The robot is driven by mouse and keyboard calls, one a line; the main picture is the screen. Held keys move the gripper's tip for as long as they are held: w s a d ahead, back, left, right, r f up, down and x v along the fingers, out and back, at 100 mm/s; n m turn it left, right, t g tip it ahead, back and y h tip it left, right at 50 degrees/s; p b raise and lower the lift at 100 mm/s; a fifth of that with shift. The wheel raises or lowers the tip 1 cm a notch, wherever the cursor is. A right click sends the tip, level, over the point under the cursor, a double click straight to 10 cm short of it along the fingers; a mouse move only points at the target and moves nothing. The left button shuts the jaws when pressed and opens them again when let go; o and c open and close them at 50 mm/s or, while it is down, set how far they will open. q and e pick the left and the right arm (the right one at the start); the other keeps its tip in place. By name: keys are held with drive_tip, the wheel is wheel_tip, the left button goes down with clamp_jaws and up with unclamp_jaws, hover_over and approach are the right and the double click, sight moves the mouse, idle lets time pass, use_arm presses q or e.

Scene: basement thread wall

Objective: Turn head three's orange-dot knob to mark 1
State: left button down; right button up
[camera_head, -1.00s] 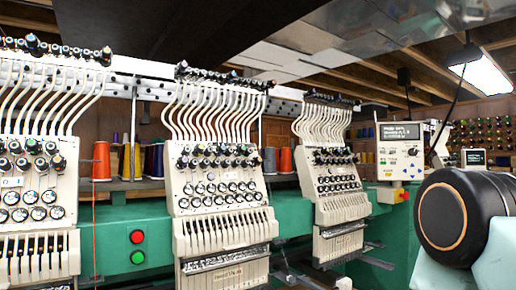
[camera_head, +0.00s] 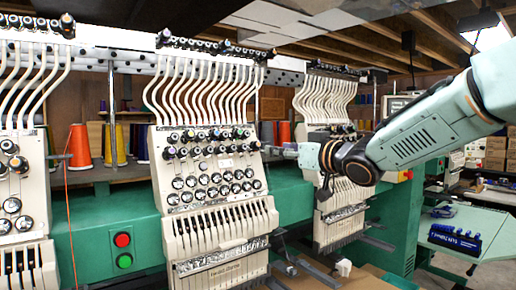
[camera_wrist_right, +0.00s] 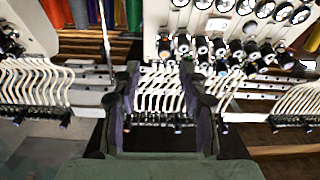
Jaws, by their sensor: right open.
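Several cream embroidery heads stand in a row, and I cannot tell by sight which is head three. The middle head (camera_head: 213,180) carries rows of dark knobs (camera_head: 205,140) above rows of round dials. My right gripper (camera_head: 272,149) reaches in from the right, its tips just beside the upper knob row at the head's right edge. In the wrist view, turned upside down, the right gripper (camera_wrist_right: 160,72) is open and empty, with knobs (camera_wrist_right: 205,50) just beyond its fingertips. My left gripper is not in view.
Another head (camera_head: 335,205) stands partly behind my right arm. Red and green buttons (camera_head: 123,250) sit on the green machine body. Thread cones (camera_head: 79,147) stand on the shelf behind. A pale green table (camera_head: 470,230) with blue items is at right.

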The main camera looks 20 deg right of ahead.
sight(259, 145)
drive_tip(key=p+x, duration=0.1)
drive_tip(key=x, duration=0.6)
drive_tip(key=shift+a+p, duration=0.2)
drive_tip(key=shift+p, duration=0.15)
drive_tip(key=shift+s+a+r, duration=0.15)
drive_tip(key=shift+s+r, duration=0.05)
drive_tip(key=shift+r, duration=0.05)
drive_tip(key=shift+s+a+r, duration=0.1)
drive_tip(key=shift+s+r, duration=0.1)
drive_tip(key=shift+s, duration=0.2)
drive_tip(key=shift+w+f, duration=0.4)
drive_tip(key=shift+w, duration=0.25)
drive_tip(key=c, duration=0.5)
drive_tip(key=shift+s+r, duration=0.15)
drive_tip(key=shift+s, duration=0.05)
drive_tip(key=c, duration=0.3)
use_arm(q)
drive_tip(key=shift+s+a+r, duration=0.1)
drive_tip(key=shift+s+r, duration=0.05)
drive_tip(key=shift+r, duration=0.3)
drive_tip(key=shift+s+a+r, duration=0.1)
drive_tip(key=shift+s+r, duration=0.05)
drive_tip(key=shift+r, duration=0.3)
use_arm(e)
clamp_jaws()
